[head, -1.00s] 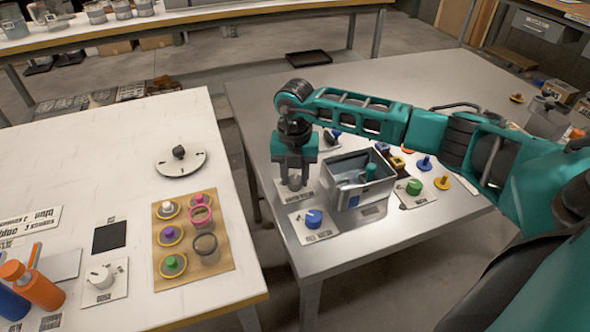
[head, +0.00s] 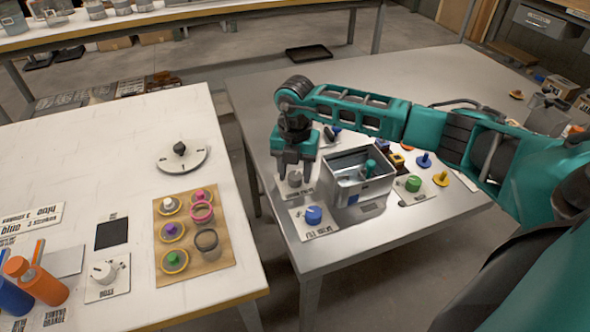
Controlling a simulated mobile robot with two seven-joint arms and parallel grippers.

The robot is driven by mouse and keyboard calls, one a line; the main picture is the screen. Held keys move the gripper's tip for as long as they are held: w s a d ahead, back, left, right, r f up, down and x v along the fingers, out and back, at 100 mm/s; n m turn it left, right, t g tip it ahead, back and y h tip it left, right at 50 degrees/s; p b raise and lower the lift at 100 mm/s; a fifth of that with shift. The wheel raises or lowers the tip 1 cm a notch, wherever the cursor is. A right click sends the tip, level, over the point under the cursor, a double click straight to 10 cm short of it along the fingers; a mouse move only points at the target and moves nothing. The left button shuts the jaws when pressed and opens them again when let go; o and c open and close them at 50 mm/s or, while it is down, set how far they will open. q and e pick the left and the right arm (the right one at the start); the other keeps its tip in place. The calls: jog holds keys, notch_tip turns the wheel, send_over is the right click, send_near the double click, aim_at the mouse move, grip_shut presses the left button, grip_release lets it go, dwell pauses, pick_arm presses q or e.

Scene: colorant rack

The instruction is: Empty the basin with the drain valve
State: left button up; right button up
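The open metal basin (head: 375,192) stands on the grey metal table; a teal piece (head: 370,167) shows inside it, and I cannot tell the liquid level. Left of the basin is a small grey knob (head: 295,179) on a white labelled plate (head: 291,191); its label is too small to read. My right gripper (head: 296,173) points down over this knob, its fingers apart with the knob's top showing between and below them. I cannot tell whether they touch it. My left gripper is not in view.
A blue knob (head: 313,215) on a plate stands in front of the basin, a green knob (head: 414,184) to its right. Several coloured pegs and small blocks lie beyond. The white table at left carries a wooden rack (head: 215,256) and a round dial (head: 181,157).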

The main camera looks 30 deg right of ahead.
aim_at(295, 176)
jog(key=shift+o, duration=0.9)
notch_tip(295, 176, up, 13)
jog(key=shift+f, duration=0.1)
